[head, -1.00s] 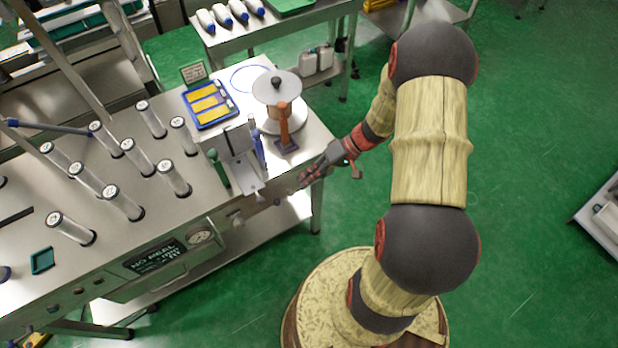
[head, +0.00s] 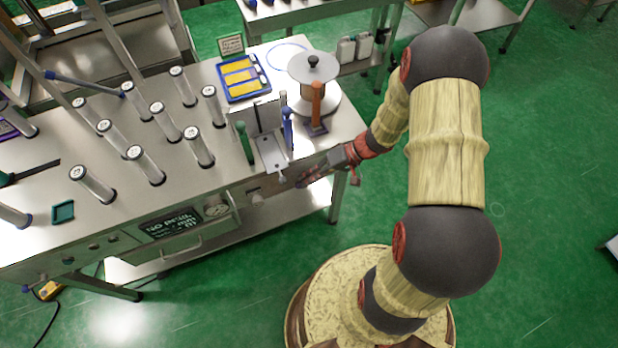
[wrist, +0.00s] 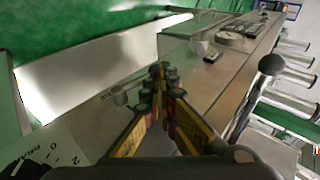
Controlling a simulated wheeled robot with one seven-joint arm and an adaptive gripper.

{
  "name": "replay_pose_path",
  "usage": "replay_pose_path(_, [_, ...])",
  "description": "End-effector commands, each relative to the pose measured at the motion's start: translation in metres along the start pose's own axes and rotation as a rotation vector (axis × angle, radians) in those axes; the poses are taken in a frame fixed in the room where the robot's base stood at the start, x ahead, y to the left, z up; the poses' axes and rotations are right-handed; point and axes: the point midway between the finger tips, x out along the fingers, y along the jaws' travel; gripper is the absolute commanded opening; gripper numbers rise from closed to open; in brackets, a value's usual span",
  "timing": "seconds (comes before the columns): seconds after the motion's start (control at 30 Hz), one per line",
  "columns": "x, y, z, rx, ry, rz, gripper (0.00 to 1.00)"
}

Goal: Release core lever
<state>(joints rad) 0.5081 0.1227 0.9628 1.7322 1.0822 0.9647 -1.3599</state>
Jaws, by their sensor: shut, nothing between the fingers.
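My gripper (head: 304,181) is shut and empty in front of the bench's front panel, below the right-hand machine. In the wrist view its fingertips (wrist: 160,72) meet beside the panel. A small grey lever or knob (wrist: 122,97) stands on the panel just left of the fingers, apart from them as far as I can see. A dark ball-ended handle (wrist: 270,65) rises at the right of the wrist view. In the head view a green handle (head: 245,142) and a blue handle (head: 287,128) flank a metal plate (head: 270,155). I cannot tell which is the core lever.
A gauge (head: 216,211) and display (head: 170,224) are on the front. The green floor is open at right.

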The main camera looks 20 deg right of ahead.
Motion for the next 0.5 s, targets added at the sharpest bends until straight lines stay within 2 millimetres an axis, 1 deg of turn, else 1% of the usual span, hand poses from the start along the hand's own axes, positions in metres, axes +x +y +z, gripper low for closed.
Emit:
replay_pose_path(0.17, [0.003, -0.002, 0.001, -0.009, -0.003, 0.037, 0.0])
replay_pose_path(0.5, [0.014, -0.002, 0.003, -0.05, -0.003, 0.235, 0.0])
